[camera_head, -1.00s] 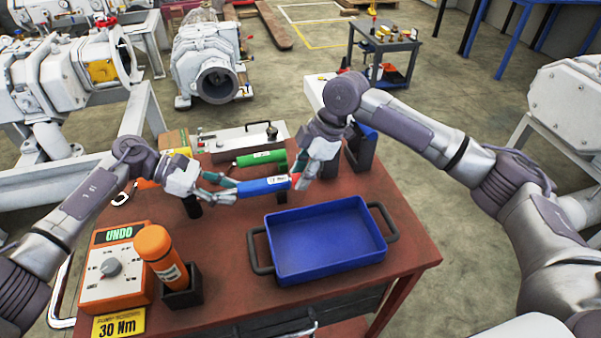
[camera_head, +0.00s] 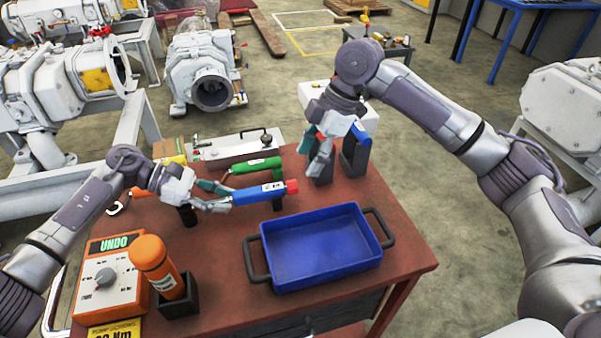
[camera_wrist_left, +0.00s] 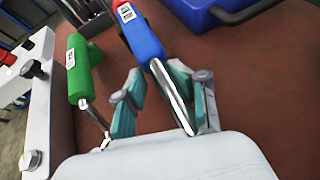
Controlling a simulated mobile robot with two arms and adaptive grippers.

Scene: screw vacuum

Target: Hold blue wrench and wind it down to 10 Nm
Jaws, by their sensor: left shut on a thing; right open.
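The blue wrench (camera_head: 258,193) has a white label and a red end cap (camera_head: 291,186) that points right. My left gripper (camera_head: 222,199) is shut on its metal shaft, left of the blue handle. In the left wrist view the blue wrench (camera_wrist_left: 143,35) runs up from between the teal fingers of my left gripper (camera_wrist_left: 165,105). My right gripper (camera_head: 322,148) is open and empty, pointing down, to the right of and beyond the red cap, apart from the wrench. Any setting scale on the wrench is too small to read.
A green wrench (camera_head: 256,167) lies just beyond the blue one. A blue tray (camera_head: 262,258) sits in front on the red-brown table (camera_head: 215,255). An orange box reading UNDO (camera_head: 108,280) and an orange cylinder (camera_head: 152,255) stand at the left front. Dark holders (camera_head: 355,155) stand near my right gripper.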

